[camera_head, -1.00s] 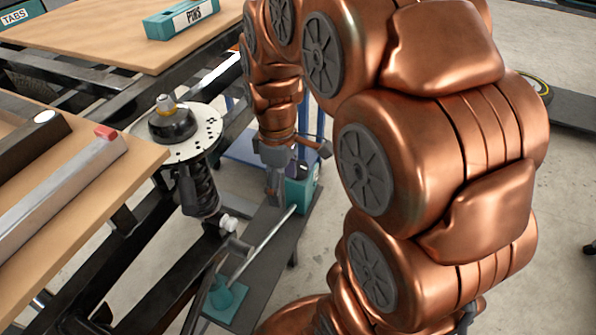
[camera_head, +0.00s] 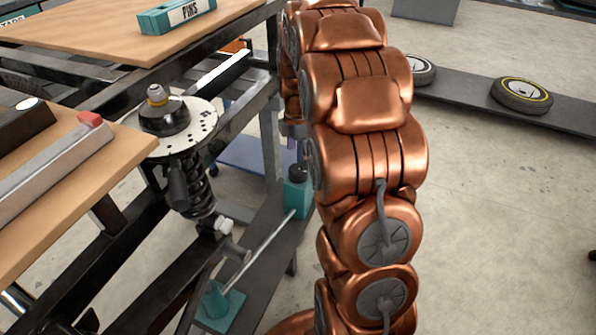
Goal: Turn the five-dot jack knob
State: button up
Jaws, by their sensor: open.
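A teal block (camera_head: 296,197) with a black knob (camera_head: 297,172) on top stands on the dark lower beam, just left of my copper arm. No dots can be made out on this knob. A second teal piece (camera_head: 216,303) sits lower left, with a grey rod (camera_head: 258,248) running between the two. A spring strut (camera_head: 194,185) stands to the left under a white disc (camera_head: 203,120) with several dark dots. Only a grey edge of my gripper (camera_head: 293,130) shows, above and behind the teal block. Its fingers are hidden behind my arm.
Wooden bench tops with a teal PINS box (camera_head: 178,14) and a grey bar (camera_head: 55,165) fill the left. Dark frame rails surround the strut. Wheels (camera_head: 522,95) lie on a dark board at right.

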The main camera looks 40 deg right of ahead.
aim_at(298, 168)
notch_tip(298, 168, down, 6)
jog(key=shift+f, duration=0.25)
jog(key=c, duration=1.2)
